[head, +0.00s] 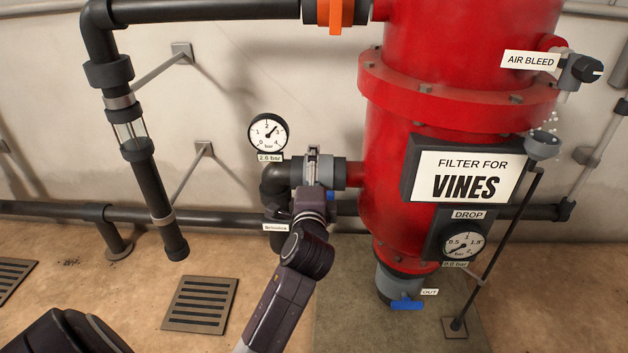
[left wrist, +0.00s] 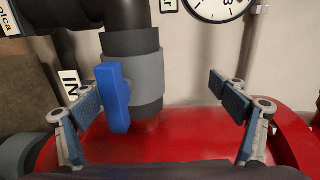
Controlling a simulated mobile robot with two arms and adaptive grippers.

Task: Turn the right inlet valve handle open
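A grey valve body (left wrist: 147,75) with a blue handle (left wrist: 114,98) sits on the dark inlet pipe in the left wrist view. A small blue part of the handle (head: 331,196) shows beside my gripper in the head view. My left gripper (head: 313,160) is up at this pipe joint, left of the red tank, and covers most of the valve. In the left wrist view my left gripper (left wrist: 158,92) is open. The handle lies between the fingers in the picture, close to the left one; I cannot tell whether they touch. My right gripper is not in view.
The red filter tank (head: 405,180) stands right of the gripper. A pressure gauge (head: 268,133) is just above left. An orange handle (head: 330,14) is on the upper pipe, and another blue handle (head: 407,304) is under the tank. A floor grate (head: 200,304) lies below.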

